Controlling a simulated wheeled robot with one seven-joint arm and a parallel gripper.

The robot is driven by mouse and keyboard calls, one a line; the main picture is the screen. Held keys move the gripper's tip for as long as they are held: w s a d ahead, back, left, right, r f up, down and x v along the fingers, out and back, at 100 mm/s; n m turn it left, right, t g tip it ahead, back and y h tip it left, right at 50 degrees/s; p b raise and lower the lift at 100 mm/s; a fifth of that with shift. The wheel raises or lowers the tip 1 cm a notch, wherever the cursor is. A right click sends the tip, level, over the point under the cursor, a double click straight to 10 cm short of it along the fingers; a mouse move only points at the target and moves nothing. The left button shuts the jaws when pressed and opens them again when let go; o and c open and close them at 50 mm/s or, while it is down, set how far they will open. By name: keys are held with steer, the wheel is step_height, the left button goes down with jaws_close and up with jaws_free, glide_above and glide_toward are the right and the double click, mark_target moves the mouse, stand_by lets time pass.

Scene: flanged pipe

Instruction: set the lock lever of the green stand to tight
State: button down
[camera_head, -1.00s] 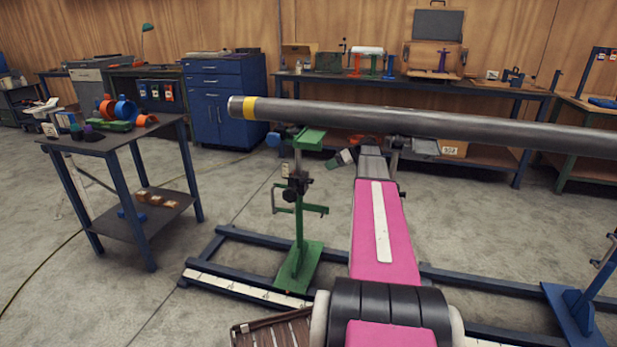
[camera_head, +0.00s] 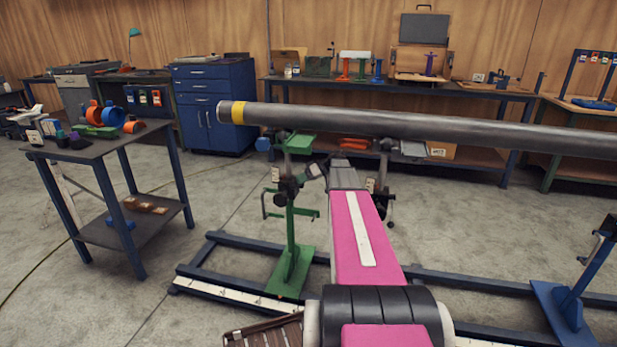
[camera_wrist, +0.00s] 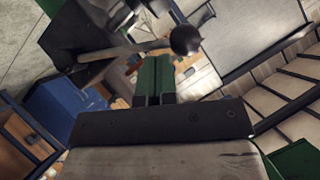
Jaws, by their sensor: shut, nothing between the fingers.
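The green stand (camera_head: 291,225) stands upright on the blue floor frame, under the left end of the long grey pipe (camera_head: 420,127). A dark clamp (camera_head: 288,188) sits partway up its post. In the wrist view the lock lever (camera_wrist: 125,50) shows as a grey rod ending in a black ball knob (camera_wrist: 186,40). My gripper (camera_head: 308,172) is just right of the clamp in the head view. In the wrist view its green-padded fingers (camera_wrist: 154,68) are together and empty, just beside the lever and left of the knob. I cannot tell whether they touch. The lever's setting is not readable.
The pipe runs above my gripper, with a yellow band (camera_head: 239,112) at its left end. A dark table (camera_head: 105,148) with parts stands at left. A blue stand (camera_head: 575,295) is at right. The floor between table and green stand is clear.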

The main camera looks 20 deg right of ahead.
steer(key=shift+w+a+f, duration=0.1)
steer(key=shift+a+f, duration=0.1)
steer(key=shift+a, duration=0.1)
steer(key=shift+s+a+f+n, duration=0.15)
steer(key=shift+s+f+n, duration=0.1)
steer(key=shift+n, duration=0.05)
stand_by(0.3)
steer(key=shift+f+h, duration=0.1)
steer(key=shift+h, duration=0.2)
step_height(320, 180, down, 10)
steer(key=s+a+n+t+h, duration=0.1)
steer(key=n+t+h, duration=0.2)
steer(key=n+t, duration=0.1)
steer(key=shift+s+n+t, duration=0.3)
steer(key=shift+t, duration=0.1)
steer(key=shift+a+f, duration=0.1)
stand_by(0.4)
steer(key=shift+s, duration=0.15)
